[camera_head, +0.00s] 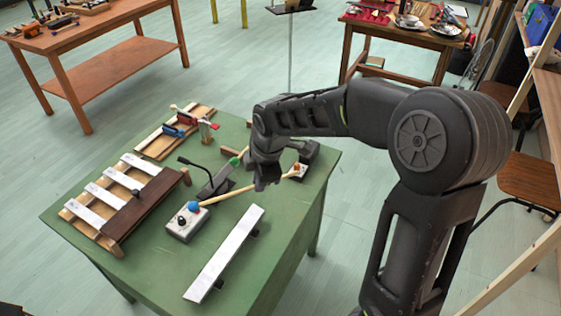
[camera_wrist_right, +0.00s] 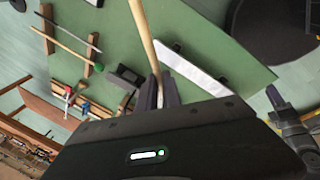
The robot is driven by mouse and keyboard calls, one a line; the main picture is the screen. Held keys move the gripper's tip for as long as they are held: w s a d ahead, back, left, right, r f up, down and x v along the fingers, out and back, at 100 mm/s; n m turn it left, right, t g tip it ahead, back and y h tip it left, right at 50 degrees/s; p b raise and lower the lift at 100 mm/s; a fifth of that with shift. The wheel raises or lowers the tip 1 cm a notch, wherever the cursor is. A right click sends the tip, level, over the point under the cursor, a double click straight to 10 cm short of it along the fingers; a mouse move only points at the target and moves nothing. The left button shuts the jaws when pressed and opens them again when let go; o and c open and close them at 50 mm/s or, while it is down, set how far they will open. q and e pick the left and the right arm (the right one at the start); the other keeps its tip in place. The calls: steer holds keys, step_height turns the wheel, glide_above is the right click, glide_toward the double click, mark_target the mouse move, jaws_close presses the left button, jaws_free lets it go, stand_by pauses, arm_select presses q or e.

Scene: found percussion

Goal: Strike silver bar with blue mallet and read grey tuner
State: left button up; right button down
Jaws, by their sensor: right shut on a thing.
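My right gripper (camera_head: 266,180) is shut on the wooden handle of the blue mallet (camera_head: 193,206), above the green table. The wrist view shows the handle (camera_wrist_right: 143,35) between its fingers (camera_wrist_right: 158,95). The mallet's blue head is low at a small pale box (camera_head: 178,230) with a dark knob; I cannot tell whether they touch. The silver bar (camera_head: 225,255) lies to the right of that head, apart from it, and also shows in the wrist view (camera_wrist_right: 190,68). A dark grey device (camera_head: 310,152) behind my gripper may be the grey tuner; its face is hidden. My left gripper is not in view.
A wooden frame with several pale bars (camera_head: 90,215) fills the table's left side. A thin black microphone (camera_head: 200,165), a green ball (camera_head: 235,161) and an orange head (camera_head: 298,168) are near my gripper. Clamps (camera_head: 185,119) stand at the back. The table's front right is bare.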

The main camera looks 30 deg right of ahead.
steer(key=d+r+n, duration=0.1)
steer(key=s+d+n, duration=0.1)
steer(key=d, duration=0.1)
steer(key=d+r+n+p, duration=0.1)
steer(key=shift+s+d+r+n, duration=0.15)
steer(key=shift+d+r+n, duration=0.05)
steer(key=shift+r+n, duration=0.15)
steer(key=shift+s+d+r+n, duration=0.1)
steer(key=shift+s+d+n, duration=0.1)
steer(key=shift+d+n, duration=0.25)
steer(key=shift+a, duration=0.1)
steer(key=shift+f+b, duration=0.35)
steer(key=shift+b, duration=0.15)
step_height(320, 180, down, 4)
steer(key=b, duration=0.4)
steer(key=shift+f, duration=0.15)
